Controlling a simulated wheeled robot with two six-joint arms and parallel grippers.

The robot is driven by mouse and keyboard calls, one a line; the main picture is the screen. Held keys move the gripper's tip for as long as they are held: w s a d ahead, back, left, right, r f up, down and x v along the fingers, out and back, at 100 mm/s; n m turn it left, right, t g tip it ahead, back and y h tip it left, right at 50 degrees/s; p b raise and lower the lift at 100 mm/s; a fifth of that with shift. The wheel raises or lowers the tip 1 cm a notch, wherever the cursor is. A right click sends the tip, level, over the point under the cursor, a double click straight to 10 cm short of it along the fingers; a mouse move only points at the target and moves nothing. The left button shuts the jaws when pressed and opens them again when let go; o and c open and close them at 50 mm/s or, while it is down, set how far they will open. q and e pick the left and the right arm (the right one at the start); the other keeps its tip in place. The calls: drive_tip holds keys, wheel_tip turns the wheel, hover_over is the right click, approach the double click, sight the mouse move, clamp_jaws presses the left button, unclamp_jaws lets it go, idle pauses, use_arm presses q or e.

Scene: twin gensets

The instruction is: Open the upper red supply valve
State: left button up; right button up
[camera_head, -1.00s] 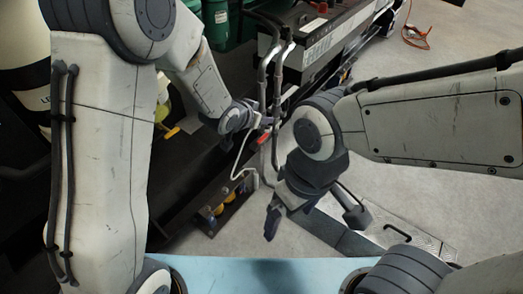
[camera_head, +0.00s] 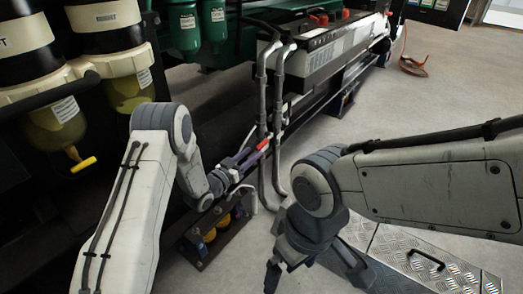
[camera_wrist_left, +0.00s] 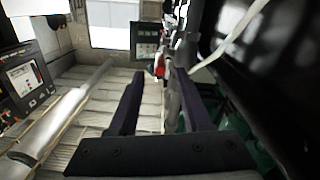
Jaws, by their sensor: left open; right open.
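A small red valve handle (camera_head: 263,144) shows beside the bent metal pipes on the dark machine frame. My left gripper (camera_head: 248,158) is open, with its fingertips close to the handle; I cannot tell whether they touch. In the left wrist view, the two dark fingers (camera_wrist_left: 158,76) stand apart, and a red part (camera_wrist_left: 154,68) shows small beyond and between their tips, near a pipe (camera_wrist_left: 173,100). The handle's mounting is partly hidden. My right gripper (camera_head: 273,277) is low in the head view, open and away from the valve.
Two upright grey pipes (camera_head: 279,100) stand just right of the left gripper. Filter bowls with a yellow lever (camera_head: 84,164) hang at the left. A bracket with yellow fittings (camera_head: 215,236) sits below the left gripper.

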sight(266, 142)
use_arm(q)
drive_tip(key=b+x, duration=0.2)
drive_tip(key=x, duration=0.3)
drive_tip(key=shift+w+d, duration=0.2)
drive_tip(key=shift+w, duration=0.1)
drive_tip(key=shift+w+d, duration=0.25)
drive_tip(key=shift+w, duration=0.1)
drive_tip(key=shift+c, duration=0.3)
clamp_jaws()
idle(0.6)
